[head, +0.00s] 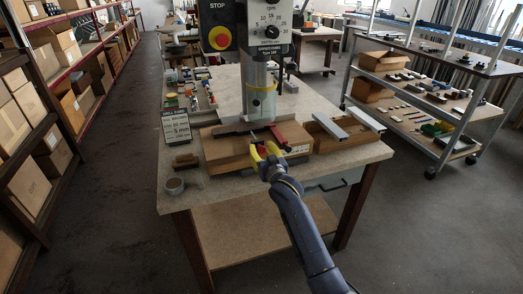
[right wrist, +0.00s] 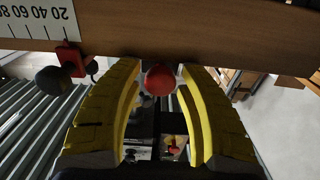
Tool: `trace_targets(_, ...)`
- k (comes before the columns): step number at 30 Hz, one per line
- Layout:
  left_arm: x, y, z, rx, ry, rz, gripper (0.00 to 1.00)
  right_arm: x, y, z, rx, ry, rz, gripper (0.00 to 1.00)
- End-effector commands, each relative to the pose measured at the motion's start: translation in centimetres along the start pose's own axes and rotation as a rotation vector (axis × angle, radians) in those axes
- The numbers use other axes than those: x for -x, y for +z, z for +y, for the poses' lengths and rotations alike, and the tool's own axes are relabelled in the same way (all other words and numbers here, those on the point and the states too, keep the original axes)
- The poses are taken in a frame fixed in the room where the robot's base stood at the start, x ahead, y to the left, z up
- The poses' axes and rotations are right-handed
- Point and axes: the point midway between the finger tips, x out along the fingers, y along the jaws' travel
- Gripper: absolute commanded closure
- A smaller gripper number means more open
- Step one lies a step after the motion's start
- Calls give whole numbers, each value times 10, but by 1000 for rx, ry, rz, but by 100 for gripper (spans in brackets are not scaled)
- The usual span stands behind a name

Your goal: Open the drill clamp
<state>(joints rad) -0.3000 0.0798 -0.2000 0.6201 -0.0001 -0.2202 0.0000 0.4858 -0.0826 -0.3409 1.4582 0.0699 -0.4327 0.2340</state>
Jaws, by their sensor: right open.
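The drill press (head: 257,75) stands on a workbench, with a wooden fixture (head: 228,153) below it. On the fixture are a dark bar (head: 232,131) and a red lever-like part (head: 277,135), seemingly of the clamp. My right gripper (head: 267,150) has yellow fingers and is open at the fixture's front edge. In the right wrist view a round red knob (right wrist: 160,79) lies between the open fingers (right wrist: 160,85), with visible gaps on both sides. The rest of the clamp is hidden there. My left gripper is not in view.
In the right wrist view a wooden board (right wrist: 200,40) crosses the top, with a scale (right wrist: 38,18) and a red stop with a dark knob (right wrist: 52,81) at left. An open wooden box (head: 343,134) with pale profiles stands right of the fixture. A sign (head: 177,127) stands left.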

Motion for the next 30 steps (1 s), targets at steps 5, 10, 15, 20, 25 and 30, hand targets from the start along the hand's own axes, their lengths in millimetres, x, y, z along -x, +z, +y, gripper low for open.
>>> trace_targets(5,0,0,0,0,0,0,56,0,0,0,0,0,0,61)
trace_targets(10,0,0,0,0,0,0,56,0,0,0,0,0,0,77)
trace_targets(15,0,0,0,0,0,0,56,0,0,0,0,0,0,97)
trace_targets(20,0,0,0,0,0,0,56,0,0,0,0,0,0,100)
trace_targets(25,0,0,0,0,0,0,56,0,-1,0,0,0,1,100)
trace_targets(30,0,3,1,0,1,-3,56,7,0,-19,-1,-26,1,100)
